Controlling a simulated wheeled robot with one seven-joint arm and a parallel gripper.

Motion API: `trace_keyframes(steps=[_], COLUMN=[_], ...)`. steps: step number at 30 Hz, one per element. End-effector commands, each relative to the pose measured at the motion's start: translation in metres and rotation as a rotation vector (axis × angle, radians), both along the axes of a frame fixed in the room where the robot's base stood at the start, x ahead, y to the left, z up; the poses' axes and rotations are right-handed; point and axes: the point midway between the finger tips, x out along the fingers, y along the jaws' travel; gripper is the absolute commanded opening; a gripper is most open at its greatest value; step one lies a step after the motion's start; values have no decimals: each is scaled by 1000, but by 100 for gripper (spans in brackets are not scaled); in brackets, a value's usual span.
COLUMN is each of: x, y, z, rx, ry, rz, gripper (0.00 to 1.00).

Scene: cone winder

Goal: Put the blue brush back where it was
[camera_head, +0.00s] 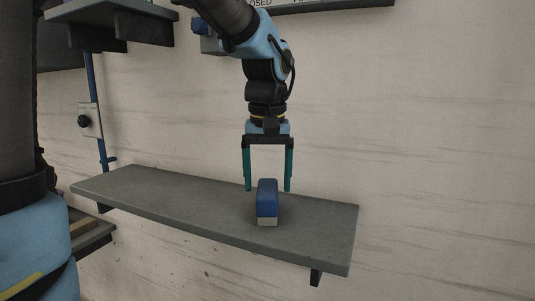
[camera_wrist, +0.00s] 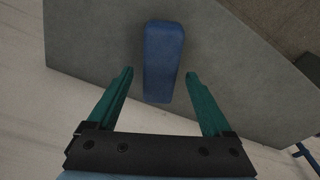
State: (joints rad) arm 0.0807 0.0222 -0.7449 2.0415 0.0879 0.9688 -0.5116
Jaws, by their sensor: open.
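The blue brush (camera_head: 267,198) stands on the grey wall shelf (camera_head: 170,198), right of the shelf's middle. It has a blue body on top and a pale lower part. My gripper (camera_head: 267,188) points down, with its two green fingers apart. In the head view the fingers are above the shelf, to the left and right of the brush's upper end. In the wrist view my gripper (camera_wrist: 163,72) is open and the brush (camera_wrist: 163,60) lies ahead, between the lines of the fingers. No finger visibly touches it.
The shelf is bare apart from the brush. Another grey shelf (camera_head: 110,20) is at the upper left. A blue pipe with a box and black knob (camera_head: 84,121) runs down the wall at left. A lower ledge (camera_head: 92,240) sits below the shelf's left end.

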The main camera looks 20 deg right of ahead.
Motion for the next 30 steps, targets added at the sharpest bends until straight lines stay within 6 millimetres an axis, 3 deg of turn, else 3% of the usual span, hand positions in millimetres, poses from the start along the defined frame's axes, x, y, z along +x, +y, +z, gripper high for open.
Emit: trace_keyframes(steps=[9, 15, 21, 30], x=[-8, -12, -13, -13], y=[2, 4, 5, 5], z=[65, 94, 104, 104], rx=[-3, -3, -1, 0], ry=[-6, -2, 0, 0], rz=[-2, -2, -1, -1], gripper=[84, 84, 84, 84])
